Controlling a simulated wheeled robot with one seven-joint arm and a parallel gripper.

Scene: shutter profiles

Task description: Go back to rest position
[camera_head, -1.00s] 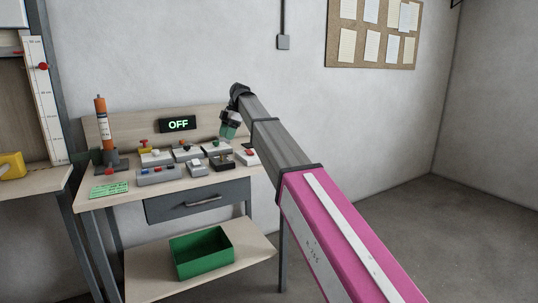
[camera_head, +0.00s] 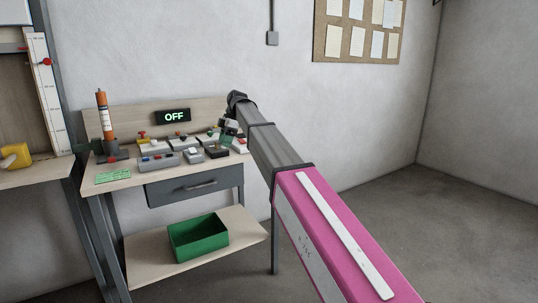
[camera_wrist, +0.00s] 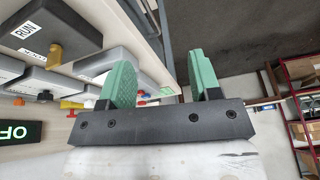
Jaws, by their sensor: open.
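My gripper (camera_wrist: 160,85) shows in the wrist view with two green fingers spread apart and nothing between them. In the head view my gripper (camera_head: 230,130) is small, at the end of my outstretched arm, over the right end of the workbench. The workbench (camera_head: 120,182) carries several small control boxes with buttons and levers. In the wrist view a dark box marked RUN (camera_wrist: 55,30) and grey boxes lie to the left of the fingers. I cannot tell from the head view whether the fingers touch any box.
A lit sign reading OFF (camera_head: 174,116) stands at the bench's back. An orange cylinder (camera_head: 104,122) stands on the left. A drawer (camera_head: 195,186) is shut below the top, and a green bin (camera_head: 198,238) sits on the lower shelf. The floor (camera_head: 400,230) at right is clear.

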